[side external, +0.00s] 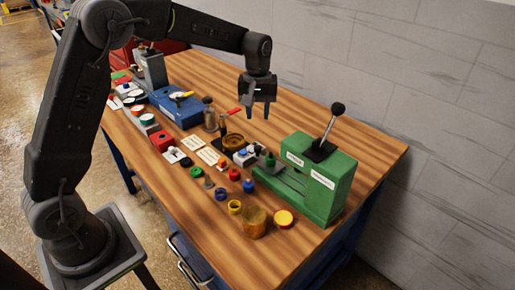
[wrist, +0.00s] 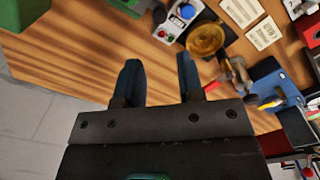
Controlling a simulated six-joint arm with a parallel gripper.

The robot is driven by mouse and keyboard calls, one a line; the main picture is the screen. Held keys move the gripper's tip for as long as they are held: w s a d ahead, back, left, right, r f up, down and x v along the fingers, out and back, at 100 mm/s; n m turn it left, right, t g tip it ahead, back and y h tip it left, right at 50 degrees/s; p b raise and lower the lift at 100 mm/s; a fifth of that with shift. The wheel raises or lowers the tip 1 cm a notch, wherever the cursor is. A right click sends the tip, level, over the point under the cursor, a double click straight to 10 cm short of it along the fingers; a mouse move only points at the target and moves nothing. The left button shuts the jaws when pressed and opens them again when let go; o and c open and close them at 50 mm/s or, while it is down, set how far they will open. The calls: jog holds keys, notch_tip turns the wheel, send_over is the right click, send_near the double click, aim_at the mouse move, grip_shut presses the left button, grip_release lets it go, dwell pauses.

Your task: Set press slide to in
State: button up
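The green press (side external: 318,185) stands on the right part of the wooden table. A black-knobbed lever (side external: 331,122) rises from its top, tilted. A low green slide part (side external: 283,182) extends from the press toward the left, with a dark green knob (side external: 270,159) near its left end; I cannot tell exactly how far it is out. My gripper (side external: 259,114) hangs above the table, behind and left of the press, fingers down, apart and empty. In the wrist view, my gripper (wrist: 158,70) shows both fingers spread with nothing between them. A green corner (wrist: 22,45) of the press shows at upper left there.
The table behind the press is clear.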

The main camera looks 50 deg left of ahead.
aim_at(258, 147)
notch_tip(258, 147, down, 13)
jog(key=shift+r, duration=0.1)
dwell(0.3)
grip_shut()
